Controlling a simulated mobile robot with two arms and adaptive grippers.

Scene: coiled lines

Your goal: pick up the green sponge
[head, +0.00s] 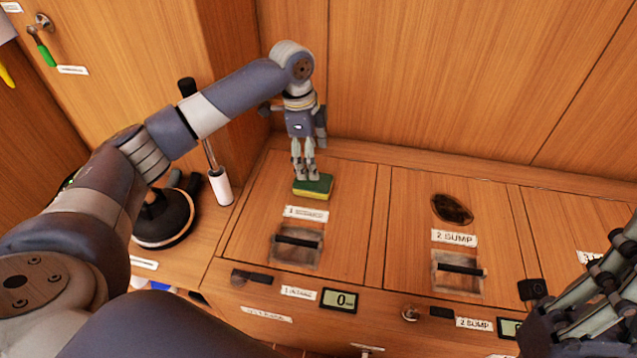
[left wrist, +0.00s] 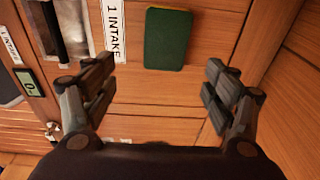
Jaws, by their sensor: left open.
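The green sponge (head: 313,187) lies flat on the first wooden lid, just behind the "1 INTAKE" label; its yellow lower layer shows along the front edge. My left gripper (head: 305,174) points down over it, its fingertips overlapping the sponge's back left part in the head view. In the left wrist view the sponge (left wrist: 167,40) shows its dark green top beyond the fingertips. There my left gripper (left wrist: 160,85) is open, with nothing between its fingers. My right gripper (head: 590,295) is partly cut off at the lower right edge of the head view; its jaw state is unclear.
The lid has a recessed handle (head: 297,245) in front of the sponge. To the right is a second lid with a dark oval opening (head: 452,208). A black round-based stand (head: 165,220) and a white-handled tool (head: 220,187) are at left. Wooden panels rise behind.

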